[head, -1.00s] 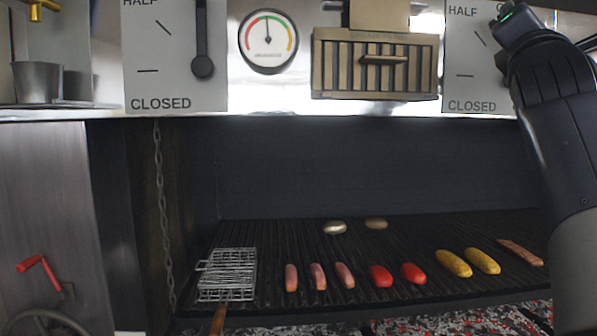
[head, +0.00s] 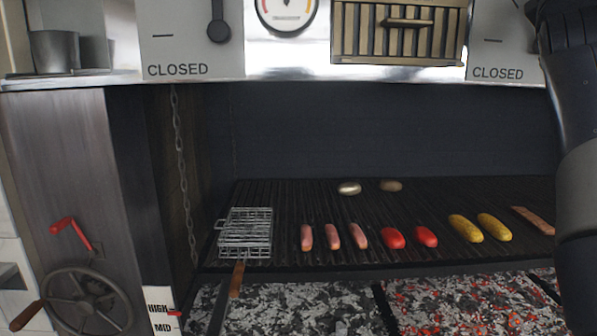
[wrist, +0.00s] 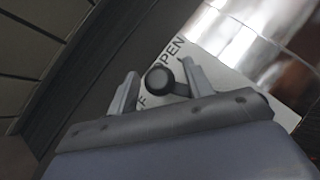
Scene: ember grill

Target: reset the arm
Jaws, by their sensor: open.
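My gripper (wrist: 160,84) shows in the wrist view with its two fingers spread apart. A round black lever knob (wrist: 159,79) lies between the fingers, in front of a white plate (wrist: 232,72) lettered OPEN. I cannot tell whether the fingers touch the knob. In the head view my arm rises along the right edge, and the gripper is out of the picture above. The right white plate (head: 498,45), marked CLOSED, is partly hidden by my arm.
The grill grate (head: 290,200) holds a wire basket (head: 245,232), sausages (head: 332,237), red items (head: 393,238), yellow corn (head: 466,228) and other food. Coals (head: 300,308) lie below. A crank wheel (head: 85,300) and chain (head: 182,170) are at left. A slatted vent (head: 398,45) sits above.

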